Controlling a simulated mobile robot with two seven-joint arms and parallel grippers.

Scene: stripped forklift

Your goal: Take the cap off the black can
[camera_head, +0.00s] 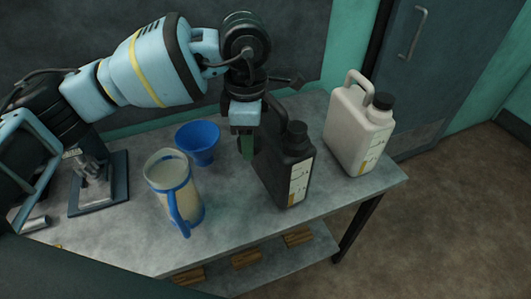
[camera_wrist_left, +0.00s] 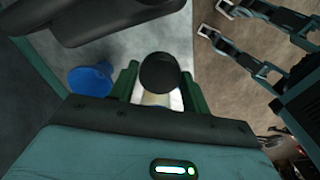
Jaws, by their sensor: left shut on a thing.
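The black can (camera_head: 285,175) stands upright on the grey table, its handle at its far left and a pale label on its front. A dark stub, apparently its neck, shows on its top. My left gripper (camera_head: 247,150) points down just left of the can, above the table. In the left wrist view its green fingers (camera_wrist_left: 156,84) are shut on a round black cap (camera_wrist_left: 158,72), clear of the can. The black can (camera_wrist_left: 90,20) fills the upper left there. In the head view the cap is mostly hidden by the finger.
A blue funnel (camera_head: 198,140) stands left of my gripper, and a cream jug with blue handle (camera_head: 170,172) stands nearer. A white can with a black cap (camera_head: 350,130) stands to the right. A metal part on a dark plate (camera_head: 115,190) lies left. The front right table is bare.

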